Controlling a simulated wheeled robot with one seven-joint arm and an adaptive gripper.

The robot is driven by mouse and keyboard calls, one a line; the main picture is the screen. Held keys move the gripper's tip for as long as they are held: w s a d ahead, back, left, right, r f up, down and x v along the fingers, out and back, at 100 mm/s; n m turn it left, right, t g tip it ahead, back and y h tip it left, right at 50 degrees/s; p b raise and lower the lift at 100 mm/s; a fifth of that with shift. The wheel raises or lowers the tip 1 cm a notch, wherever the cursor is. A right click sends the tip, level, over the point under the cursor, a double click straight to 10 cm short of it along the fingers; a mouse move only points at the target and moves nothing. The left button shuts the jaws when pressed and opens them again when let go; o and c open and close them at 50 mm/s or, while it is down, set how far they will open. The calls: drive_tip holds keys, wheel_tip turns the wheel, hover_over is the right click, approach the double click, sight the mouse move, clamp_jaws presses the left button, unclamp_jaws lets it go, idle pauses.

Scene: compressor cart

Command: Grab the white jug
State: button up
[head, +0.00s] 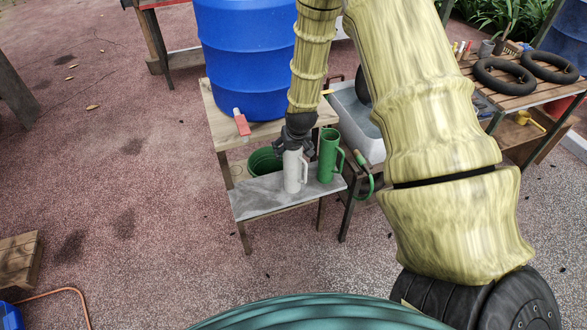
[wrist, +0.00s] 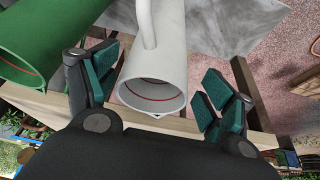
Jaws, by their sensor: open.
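The white jug (head: 292,172) stands upright on a small grey shelf (head: 262,200), its handle on the right in the head view. In the wrist view the white jug (wrist: 160,70) fills the middle, its open mouth toward the camera. My gripper (head: 294,143) is at the top of the jug. In the wrist view my gripper (wrist: 160,98) is open, with one green-padded finger on each side of the jug and visible gaps between. A green jug (head: 328,157) stands just right of the white one; it also shows in the wrist view (wrist: 45,40).
A green bucket (head: 264,160) sits behind the shelf. A tub of water (head: 358,125) and a green hose nozzle (head: 363,168) are at the right. The floor at left is open.

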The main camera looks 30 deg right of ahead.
sight(296, 171)
drive_tip(key=shift+d+p+x, duration=0.15)
drive_tip(key=shift+p+x, duration=0.15)
drive_tip(key=shift+x, duration=0.7)
drive_tip(key=shift+d+p+x, duration=0.15)
drive_tip(key=shift+p+x, duration=0.15)
drive_tip(key=shift+x, duration=0.7)
drive_tip(key=shift+c, duration=0.2)
drive_tip(key=shift+r, duration=0.1)
drive_tip(key=c, duration=1.3)
